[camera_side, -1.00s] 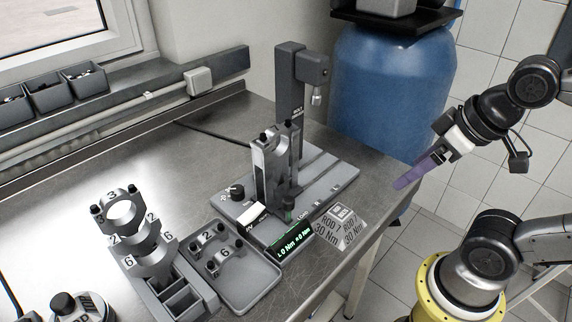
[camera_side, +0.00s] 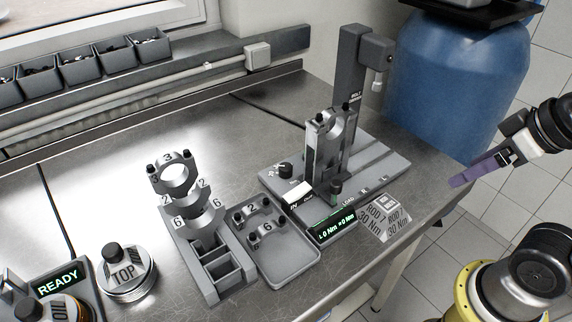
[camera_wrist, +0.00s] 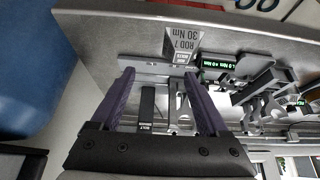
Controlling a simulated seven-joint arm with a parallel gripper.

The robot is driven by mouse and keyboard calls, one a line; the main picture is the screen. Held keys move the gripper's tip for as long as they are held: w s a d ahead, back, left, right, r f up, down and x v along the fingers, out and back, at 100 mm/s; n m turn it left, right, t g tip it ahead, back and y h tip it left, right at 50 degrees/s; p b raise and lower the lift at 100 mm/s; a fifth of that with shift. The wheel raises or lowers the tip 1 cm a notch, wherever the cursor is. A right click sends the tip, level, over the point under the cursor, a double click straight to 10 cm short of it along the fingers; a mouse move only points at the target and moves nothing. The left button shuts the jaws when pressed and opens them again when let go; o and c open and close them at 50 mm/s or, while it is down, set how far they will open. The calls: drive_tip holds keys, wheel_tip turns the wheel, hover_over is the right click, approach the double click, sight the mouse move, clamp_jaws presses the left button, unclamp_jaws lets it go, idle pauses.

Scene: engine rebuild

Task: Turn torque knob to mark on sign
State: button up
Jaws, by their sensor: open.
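The sign (camera_side: 388,222) is a small grey block at the bench's front right edge, reading "ROD 7 30 Nm". It also shows in the wrist view (camera_wrist: 183,42). A small black knob (camera_side: 285,170), apparently the torque knob, sits on the left of the grey station base (camera_side: 385,163); its pointer is too small to read. I cannot make it out in the wrist view. The green display (camera_side: 332,226) seems to read 0 Nm left and right. My gripper (camera_side: 456,182), with purple fingers, is open and empty, right of the station. Its fingers (camera_wrist: 158,77) stand wide apart in the wrist view.
A tall grey post (camera_side: 352,85) and an upright connecting rod (camera_side: 327,140) rise from the station. A tray of caps (camera_side: 290,270) and a cap rack (camera_side: 208,250) stand left of it. A blue drum (camera_side: 455,90) is behind.

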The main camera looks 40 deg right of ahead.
drive_tip(key=shift+s+f, duration=0.1)
drive_tip(key=shift+s, duration=0.05)
drive_tip(key=shift+c, duration=0.2)
drive_tip(key=w+d+r+n+g+h, duration=0.15)
drive_tip(key=w+r+n, duration=0.45)
drive_tip(key=r, duration=0.6)
drive_tip(key=w+a+r+n+g, duration=0.1)
drive_tip(key=w+a+r+n, duration=0.1)
drive_tip(key=w+r, duration=0.25)
drive_tip(key=n+g+h, duration=0.3)
drive_tip(key=n, duration=0.4)
hover_over(285, 166)
drive_tip(key=w+a, duration=0.1)
drive_tip(key=a, duration=0.1)
wheel_tip(285, 166, down, 12)
drive_tip(key=shift+g, duration=0.45)
drive_tip(key=f, duration=0.6)
drive_tip(key=d+f, duration=0.1)
drive_tip(key=f, duration=0.4)
drive_tip(key=s+f, duration=0.1)
drive_tip(key=f, duration=0.5)
drive_tip(key=shift+d+f, duration=0.25)
drive_tip(key=shift+f, duration=0.1)
